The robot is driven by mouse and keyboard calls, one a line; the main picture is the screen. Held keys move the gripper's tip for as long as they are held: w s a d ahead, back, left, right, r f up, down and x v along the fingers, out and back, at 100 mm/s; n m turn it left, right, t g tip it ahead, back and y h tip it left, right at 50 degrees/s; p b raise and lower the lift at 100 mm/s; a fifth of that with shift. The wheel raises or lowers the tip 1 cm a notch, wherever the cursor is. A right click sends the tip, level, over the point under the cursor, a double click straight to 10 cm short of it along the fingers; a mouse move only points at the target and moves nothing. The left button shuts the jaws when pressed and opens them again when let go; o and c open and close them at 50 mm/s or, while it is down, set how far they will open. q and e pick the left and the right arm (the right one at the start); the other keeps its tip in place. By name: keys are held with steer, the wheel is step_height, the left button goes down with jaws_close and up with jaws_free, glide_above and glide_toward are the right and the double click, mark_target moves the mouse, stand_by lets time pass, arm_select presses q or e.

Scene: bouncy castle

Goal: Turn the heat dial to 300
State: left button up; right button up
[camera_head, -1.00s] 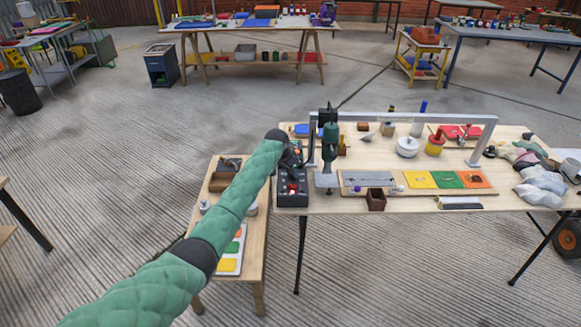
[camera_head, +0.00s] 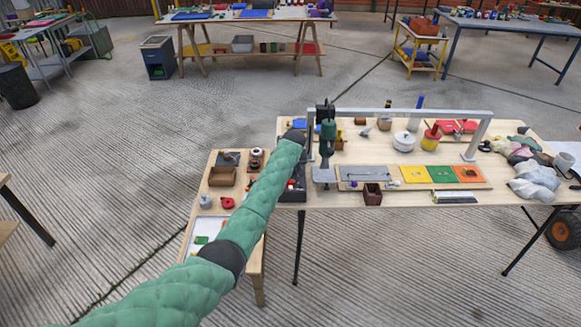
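A black control box (camera_head: 291,195) stands at the left end of the long wooden table, with a small red part on it. My green-sleeved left arm crosses in front of it and hides much of it. I cannot make out a heat dial or its numbers. My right arm and gripper are not in view.
A brown block (camera_head: 372,194) is at the table's front edge. A small side table (camera_head: 213,186) with jars and trays stands at the left, partly behind my arm.

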arm_select(q)
steer(key=shift+w+r+n, duration=0.1)
steer(key=shift+n, duration=0.5)
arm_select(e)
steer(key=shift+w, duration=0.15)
arm_select(q)
steer(key=shift+y, duration=0.3)
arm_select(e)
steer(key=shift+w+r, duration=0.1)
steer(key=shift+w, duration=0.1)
arm_select(q)
steer(key=o, duration=0.8)
steer(key=shift+o, duration=0.8)
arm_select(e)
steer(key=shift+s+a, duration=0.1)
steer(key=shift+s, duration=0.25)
